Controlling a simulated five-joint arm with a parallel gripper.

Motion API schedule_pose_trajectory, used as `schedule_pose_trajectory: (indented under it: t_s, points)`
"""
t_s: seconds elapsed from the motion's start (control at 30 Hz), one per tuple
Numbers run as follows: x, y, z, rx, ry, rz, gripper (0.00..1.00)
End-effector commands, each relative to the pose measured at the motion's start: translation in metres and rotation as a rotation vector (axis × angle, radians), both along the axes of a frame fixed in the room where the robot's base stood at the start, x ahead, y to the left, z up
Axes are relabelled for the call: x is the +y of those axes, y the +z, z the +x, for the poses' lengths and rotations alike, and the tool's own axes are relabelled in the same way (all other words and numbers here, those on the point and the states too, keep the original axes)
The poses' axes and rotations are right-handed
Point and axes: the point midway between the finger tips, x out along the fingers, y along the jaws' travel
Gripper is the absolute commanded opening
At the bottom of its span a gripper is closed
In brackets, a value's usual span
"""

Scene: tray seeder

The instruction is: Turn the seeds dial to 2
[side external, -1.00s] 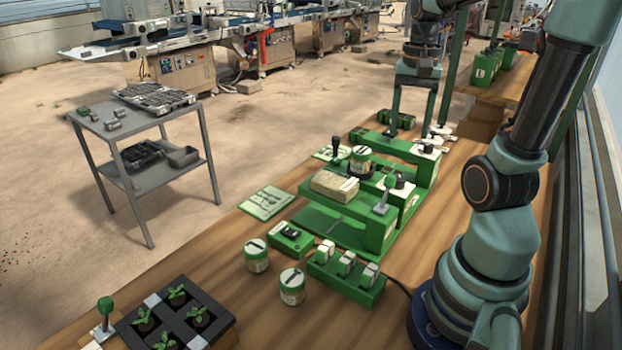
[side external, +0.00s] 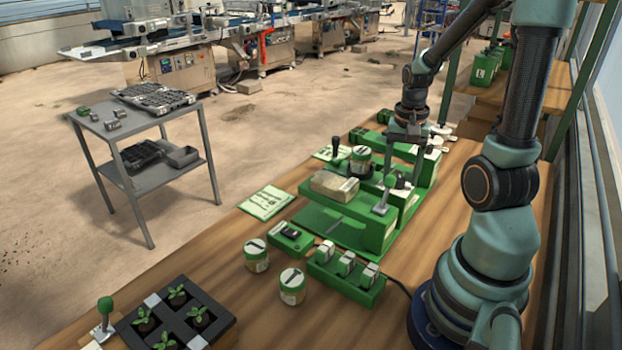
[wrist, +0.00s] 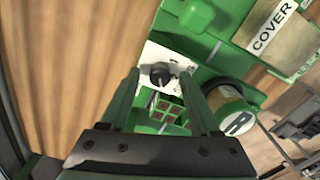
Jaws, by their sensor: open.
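The seeds dial is likely the black knob (wrist: 160,75) on a white panel (wrist: 152,56) of the green seeder (side external: 350,229); its marks are too small to read. In the wrist view my open gripper (wrist: 165,83) has its two green fingers on either side of the knob, with gaps visible. In the side view my gripper (side external: 403,160) hangs over the seeder's white-panelled part, and its fingers partly hide the dial. I cannot tell how close the fingertips are in height.
A green-knobbed lever (side external: 383,193) stands near the dial. A jar marked R (wrist: 234,120) is beside the right finger. A block labelled COVER (wrist: 290,45) lies beyond. Jars (side external: 292,286) and a green switch box (side external: 346,280) stand nearer the side camera. Bare wood (wrist: 60,70) lies left in the wrist view.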

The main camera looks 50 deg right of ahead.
Motion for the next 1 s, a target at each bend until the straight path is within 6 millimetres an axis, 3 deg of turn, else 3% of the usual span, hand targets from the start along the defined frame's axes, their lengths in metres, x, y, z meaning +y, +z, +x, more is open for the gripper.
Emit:
schedule_pose_trajectory:
  t_s: [0.13, 0.2, 0.3, 0.67, 1.0]
  points:
    - [0.0, 0.0002, 0.0, 0.0, 0.0, 0.0, 0.59]
    - [-0.0001, 0.0003, 0.0, 0.0, 0.0, 0.0, 0.32]
    - [-0.0001, 0.0004, 0.0, 0.0, 0.0, 0.0, 0.0]
    - [-0.0002, 0.0008, 0.0001, 0.0, 0.038, 0.0, 0.0]
    - [-0.0003, 0.0011, 0.0001, 0.0, 0.261, -0.001, 0.0]
